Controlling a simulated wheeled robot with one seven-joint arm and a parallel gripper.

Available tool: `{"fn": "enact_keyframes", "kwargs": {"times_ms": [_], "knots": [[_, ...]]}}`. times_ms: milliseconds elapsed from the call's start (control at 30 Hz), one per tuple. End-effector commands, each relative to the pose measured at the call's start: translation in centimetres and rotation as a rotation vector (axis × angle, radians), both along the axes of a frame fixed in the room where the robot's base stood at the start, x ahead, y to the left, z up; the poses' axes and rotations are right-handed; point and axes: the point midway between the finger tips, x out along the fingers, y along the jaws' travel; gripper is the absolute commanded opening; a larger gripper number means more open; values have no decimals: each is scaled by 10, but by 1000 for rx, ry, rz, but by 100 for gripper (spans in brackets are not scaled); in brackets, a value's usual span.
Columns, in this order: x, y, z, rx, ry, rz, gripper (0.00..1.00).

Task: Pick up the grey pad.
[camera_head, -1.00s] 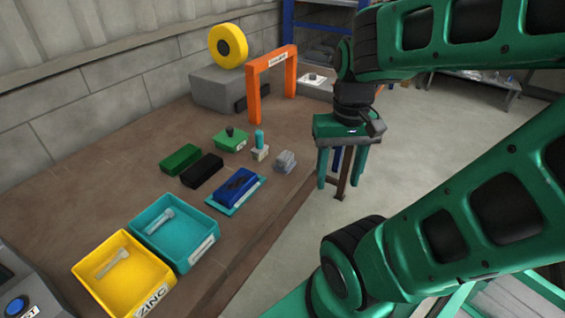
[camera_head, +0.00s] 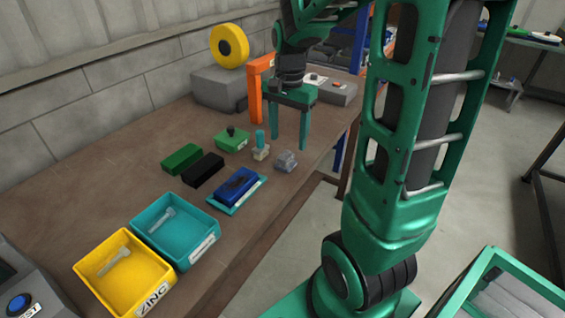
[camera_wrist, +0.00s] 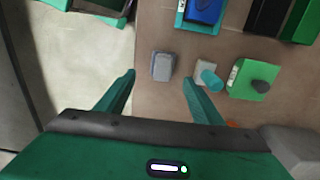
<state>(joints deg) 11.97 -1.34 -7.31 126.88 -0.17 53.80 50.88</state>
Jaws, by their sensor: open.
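The grey pad (camera_head: 286,161) is a small grey block on the brown bench, near its right edge. In the wrist view the grey pad (camera_wrist: 162,67) lies ahead of the fingertips and between their lines, apart from both. My gripper (camera_head: 288,144) is open and empty. It hangs with its fingers down, over the bench edge, a little behind the pad in the head view. The wrist view shows both teal fingers of my gripper (camera_wrist: 158,76) spread apart.
A teal-topped peg on a pale base (camera_head: 261,147) stands close left of the pad. A green block with a black knob (camera_head: 232,138), a blue block on a teal tray (camera_head: 237,184) and black and green bars are nearby. An orange arch (camera_head: 255,95) stands behind my gripper.

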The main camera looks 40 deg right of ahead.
Motion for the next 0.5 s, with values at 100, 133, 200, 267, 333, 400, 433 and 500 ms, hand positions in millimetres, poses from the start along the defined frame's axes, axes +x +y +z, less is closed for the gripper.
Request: {"fn": "enact_keyframes", "kwargs": {"times_ms": [100,133,200,267,333,400,433,500], "knots": [[0,0,-17,0,2,-1,61],[-1,0,-20,0,2,-1,61],[-1,-1,-24,0,1,-1,61],[-1,-1,-27,0,1,-1,61],[0,0,-31,0,2,-1,61],[1,1,-39,0,2,0,61],[1,2,-43,1,4,0,61],[2,3,-54,1,4,0,61]]}}
